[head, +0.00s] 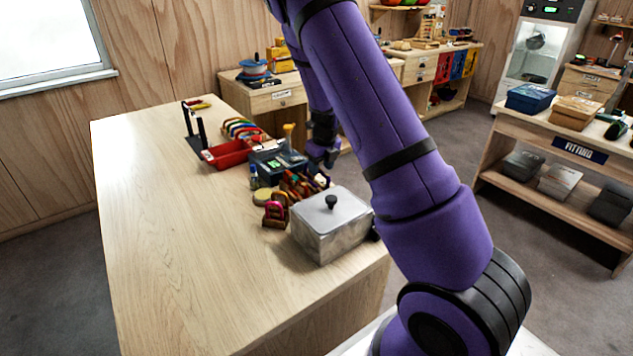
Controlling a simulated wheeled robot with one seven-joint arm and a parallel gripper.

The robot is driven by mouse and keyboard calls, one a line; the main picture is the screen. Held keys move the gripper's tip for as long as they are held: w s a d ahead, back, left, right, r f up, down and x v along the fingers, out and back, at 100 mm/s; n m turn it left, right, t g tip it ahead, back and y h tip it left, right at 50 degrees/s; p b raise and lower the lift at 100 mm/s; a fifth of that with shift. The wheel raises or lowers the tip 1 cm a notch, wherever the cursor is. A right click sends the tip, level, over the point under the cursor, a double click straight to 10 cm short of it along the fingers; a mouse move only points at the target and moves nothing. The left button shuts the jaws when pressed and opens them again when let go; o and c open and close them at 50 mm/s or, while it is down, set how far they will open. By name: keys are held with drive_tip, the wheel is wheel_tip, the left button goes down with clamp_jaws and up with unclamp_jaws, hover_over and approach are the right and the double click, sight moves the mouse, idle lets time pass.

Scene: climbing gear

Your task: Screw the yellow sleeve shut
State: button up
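My purple arm crosses the middle of the head view. My small dark gripper (326,156) hangs over the right side of the workbench (165,240), just right of a dark case. Its fingers are too small to show whether they are open or shut, or whether they hold anything. A small yellow upright piece (289,130) stands at the dark case (278,163), left of my gripper. I cannot tell whether it is the yellow sleeve. Several coloured pieces (305,183) lie just below my gripper, too small to make out.
A grey metal box with a black-knobbed lid (331,232) stands at the bench's near right. A red tray (226,154), a dark stand (191,130) and a row of coloured gear (240,127) are farther back. The bench's left and front are clear.

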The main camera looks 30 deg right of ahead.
drive_tip(key=shift+r, duration=0.8)
drive_tip(key=shift+a, duration=0.1)
drive_tip(key=shift+a, duration=0.6)
drive_tip(key=shift+f, duration=1.45)
drive_tip(key=shift+d, duration=0.75)
